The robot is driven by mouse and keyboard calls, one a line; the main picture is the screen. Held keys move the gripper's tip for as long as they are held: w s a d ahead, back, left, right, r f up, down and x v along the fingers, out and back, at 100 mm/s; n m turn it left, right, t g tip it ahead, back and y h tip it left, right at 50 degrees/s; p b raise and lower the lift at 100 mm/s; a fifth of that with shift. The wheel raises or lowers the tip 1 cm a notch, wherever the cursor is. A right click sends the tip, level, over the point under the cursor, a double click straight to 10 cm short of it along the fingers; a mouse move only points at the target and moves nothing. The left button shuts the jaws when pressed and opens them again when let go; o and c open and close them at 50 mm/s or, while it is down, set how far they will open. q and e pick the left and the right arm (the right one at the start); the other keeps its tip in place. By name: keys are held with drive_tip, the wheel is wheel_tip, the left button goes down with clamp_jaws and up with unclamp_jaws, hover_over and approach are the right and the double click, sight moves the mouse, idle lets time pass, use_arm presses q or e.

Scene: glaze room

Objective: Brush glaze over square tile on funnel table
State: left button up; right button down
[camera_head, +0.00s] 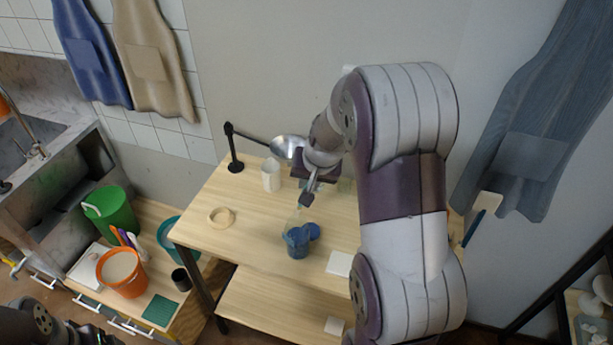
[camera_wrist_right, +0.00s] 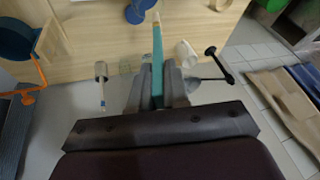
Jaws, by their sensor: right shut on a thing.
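My right gripper (camera_head: 308,196) is shut on a brush with a teal handle (camera_wrist_right: 157,62) and holds it tip down over the table. The brush tip points toward a blue glaze jar (camera_head: 297,245), which also shows in the wrist view (camera_wrist_right: 134,14). Whether the tip touches the jar is not clear. A pale square tile (camera_head: 339,263) lies flat on the table (camera_head: 255,195), right of the jar and partly beside my right arm. The metal funnel (camera_head: 287,147) hangs on a black stand (camera_head: 236,165) at the back. Only a dark arm part of my left side shows at bottom left.
A wooden ring (camera_head: 221,218) and a white cup (camera_head: 271,175) stand on the table. Another pale tile (camera_head: 334,325) lies on the lower shelf. Left are orange (camera_head: 122,272) and green (camera_head: 110,211) buckets. The table's left part is mostly clear.

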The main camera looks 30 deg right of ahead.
drive_tip(key=b+x, duration=0.2)
drive_tip(key=x, duration=0.1)
drive_tip(key=shift+a+f, duration=0.15)
drive_tip(key=shift+f, duration=0.25)
use_arm(q)
wheel_tip(320, 180, down, 10)
drive_tip(key=b, duration=0.7)
drive_tip(key=shift+w+f, duration=0.15)
use_arm(e)
wheel_tip(320, 180, down, 8)
drive_tip(key=s, duration=0.1)
use_arm(q)
drive_tip(key=shift+w, duration=0.1)
use_arm(e)
drive_tip(key=shift+w+r, duration=0.1)
use_arm(q)
wheel_tip(320, 180, up, 10)
drive_tip(key=p, duration=0.9)
drive_tip(key=shift+p, duration=0.4)
use_arm(e)
wheel_tip(320, 180, up, 12)
drive_tip(key=shift+f, duration=0.1)
use_arm(q)
drive_tip(key=shift+r, duration=0.2)
